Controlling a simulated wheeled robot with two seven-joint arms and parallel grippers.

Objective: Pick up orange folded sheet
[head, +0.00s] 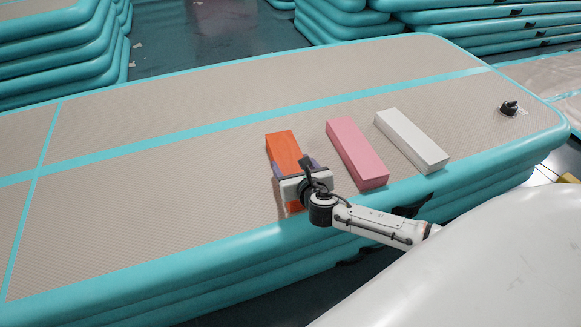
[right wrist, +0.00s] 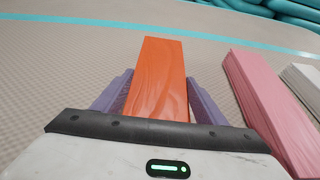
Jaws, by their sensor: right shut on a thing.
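The orange folded sheet (head: 284,149) is a long flat block on the beige inflatable track (head: 160,195), partly hidden by my right gripper in the head view. My right gripper (head: 291,170) is over its near part, with the arm coming in from the right. In the right wrist view the purple fingers (right wrist: 158,98) are on both sides of the orange sheet (right wrist: 160,70), shut on it. I cannot tell whether the sheet is touching the track or slightly raised. My left gripper is in neither view.
A pink folded sheet (head: 356,153) lies just right of the orange one, and a white one (head: 411,140) beyond it. A black valve (head: 509,107) is at the track's right end. The track is clear to the left. Stacked teal tracks (head: 60,50) stand behind.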

